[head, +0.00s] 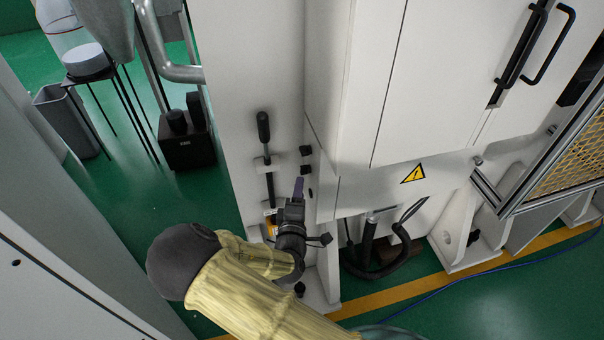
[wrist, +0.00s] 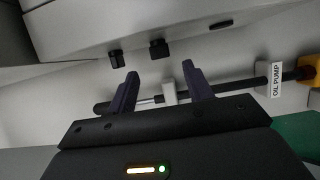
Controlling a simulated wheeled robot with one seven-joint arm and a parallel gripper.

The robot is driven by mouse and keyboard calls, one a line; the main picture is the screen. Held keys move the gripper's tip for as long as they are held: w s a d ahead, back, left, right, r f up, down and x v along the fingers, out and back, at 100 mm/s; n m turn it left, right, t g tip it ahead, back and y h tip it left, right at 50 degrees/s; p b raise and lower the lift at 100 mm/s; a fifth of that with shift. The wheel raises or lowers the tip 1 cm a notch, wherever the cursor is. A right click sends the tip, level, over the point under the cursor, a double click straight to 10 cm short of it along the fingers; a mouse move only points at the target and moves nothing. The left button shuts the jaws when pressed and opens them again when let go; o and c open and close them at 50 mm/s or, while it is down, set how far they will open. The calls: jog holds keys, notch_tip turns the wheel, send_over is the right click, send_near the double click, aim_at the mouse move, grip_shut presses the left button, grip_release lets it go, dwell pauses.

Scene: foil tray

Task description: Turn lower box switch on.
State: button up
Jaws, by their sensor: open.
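Nothing in view is labelled as the lower box switch, so I cannot tell for certain which part it is. Two small black knobs stick out of the white machine wall, an upper knob (head: 306,151) and a lower knob (head: 307,169). Two black knobs also show in the wrist view, a left one (wrist: 116,59) and a right one (wrist: 158,48), just beyond my fingertips. My gripper (head: 298,186) is just below the knobs in the head view. In the wrist view my gripper (wrist: 160,72) is open, its dark fingers apart, with no object held.
A lever with a black handle (head: 263,127) stands left of my gripper. In the wrist view a black rod runs behind the fingers to an OIL PUMP label (wrist: 275,80) and a yellow part (wrist: 311,70). Black hoses (head: 375,265) hang at the lower right.

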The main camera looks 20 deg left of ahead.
aim_at(303, 172)
jog(key=w, duration=0.4)
jog(key=w+a+p, duration=0.1)
jog(key=w, duration=0.1)
jog(key=shift+w, duration=0.2)
jog(key=c, duration=1)
